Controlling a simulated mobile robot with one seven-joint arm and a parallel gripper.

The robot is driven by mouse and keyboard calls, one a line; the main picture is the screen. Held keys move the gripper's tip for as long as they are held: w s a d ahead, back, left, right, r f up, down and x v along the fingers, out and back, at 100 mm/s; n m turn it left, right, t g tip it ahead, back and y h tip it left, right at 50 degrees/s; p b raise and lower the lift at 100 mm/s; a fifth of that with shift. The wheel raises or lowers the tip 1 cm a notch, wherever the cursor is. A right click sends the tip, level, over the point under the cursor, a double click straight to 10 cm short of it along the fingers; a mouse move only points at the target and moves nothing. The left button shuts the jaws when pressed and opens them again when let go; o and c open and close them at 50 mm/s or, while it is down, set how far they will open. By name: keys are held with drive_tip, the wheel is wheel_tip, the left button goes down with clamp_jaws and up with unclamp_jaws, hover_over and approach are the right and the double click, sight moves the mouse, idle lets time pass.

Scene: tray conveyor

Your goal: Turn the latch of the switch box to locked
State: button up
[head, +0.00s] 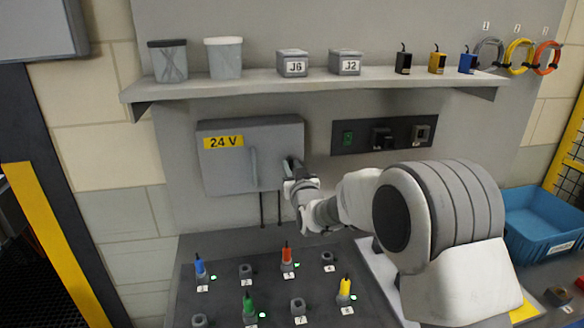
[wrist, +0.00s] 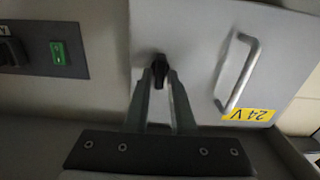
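The switch box (head: 222,172) is a grey box with a yellow 24 V label and a bar handle, fixed to the wall panel under the shelf. Its door also shows upside down in the wrist view (wrist: 200,60). The latch (wrist: 159,68) is a small black knob near the door's edge, upright in the wrist view. My gripper (wrist: 160,76) points at the door with one finger on each side of the latch. The fingers are apart, with what looks like a small gap beside the knob. In the head view my gripper (head: 290,172) mostly hides the latch.
A dark panel (head: 383,135) with a green switch is right of the box. The shelf (head: 270,84) above bears cups, labelled boxes and small coloured parts. Below, a board (head: 225,295) holds several coloured plugs. A blue bin (head: 540,225) stands at right.

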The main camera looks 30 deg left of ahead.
clamp_jaws()
drive_tip(key=shift+f+b, duration=0.1)
drive_tip(key=shift+b, duration=0.25)
drive_tip(key=m+b, duration=0.1)
drive_tip(key=b, duration=0.2)
drive_tip(key=shift+d+f+m, duration=0.1)
drive_tip(key=shift+f+m, duration=0.1)
drive_tip(key=shift+m, duration=0.2)
drive_tip(key=m+b, duration=0.1)
drive_tip(key=b, duration=0.2)
drive_tip(key=shift+m, duration=0.3)
drive_tip(key=m+b, duration=0.4)
drive_tip(key=b, duration=0.2)
drive_tip(key=shift+w+d, duration=0.1)
drive_tip(key=m+b, duration=0.9)
drive_tip(key=m, duration=0.1)
drive_tip(key=shift+r, duration=0.1)
drive_tip(key=shift+m, duration=0.4)
